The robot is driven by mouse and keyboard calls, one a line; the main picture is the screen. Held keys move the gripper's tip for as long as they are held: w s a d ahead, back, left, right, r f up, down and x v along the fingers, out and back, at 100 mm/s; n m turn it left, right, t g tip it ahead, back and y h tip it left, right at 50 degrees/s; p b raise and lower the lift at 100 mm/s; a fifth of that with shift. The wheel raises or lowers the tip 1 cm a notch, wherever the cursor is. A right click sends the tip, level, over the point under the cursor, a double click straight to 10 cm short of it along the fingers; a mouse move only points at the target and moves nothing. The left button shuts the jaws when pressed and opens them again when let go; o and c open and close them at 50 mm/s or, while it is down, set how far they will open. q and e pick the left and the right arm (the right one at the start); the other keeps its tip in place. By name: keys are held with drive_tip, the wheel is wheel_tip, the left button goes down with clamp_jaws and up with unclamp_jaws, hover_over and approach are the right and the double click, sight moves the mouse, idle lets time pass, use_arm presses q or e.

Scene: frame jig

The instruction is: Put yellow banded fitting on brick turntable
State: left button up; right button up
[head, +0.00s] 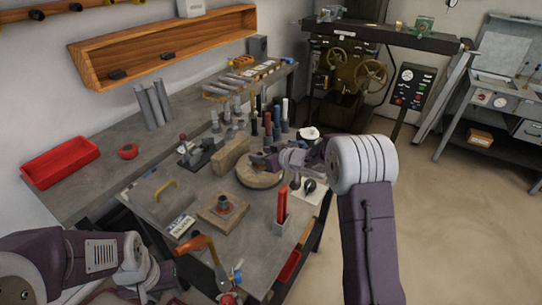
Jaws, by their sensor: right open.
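A round brick-coloured turntable (249,179) sits on the workbench near the middle of the view. My right gripper (261,161) is over the turntable, with its arm reaching in from the right. It is open; its fingers are small and dark here, and I cannot tell whether anything lies between them. I cannot pick out a yellow band on any fitting.
A tan block (230,157) stands left of the turntable. Several coloured upright handles crowd behind it. A red upright piece in a grey holder (281,212) is at the right front. A red tray (60,163) lies far left. An orange-handled tool (200,246) is near the front edge.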

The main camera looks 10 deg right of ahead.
use_arm(q)
drive_tip(key=shift+r+p, duration=0.7)
drive_tip(key=shift+r, duration=0.15)
use_arm(e)
drive_tip(key=v, duration=1)
drive_tip(key=shift+s, duration=0.15)
drive_tip(key=shift+d+r, duration=0.1)
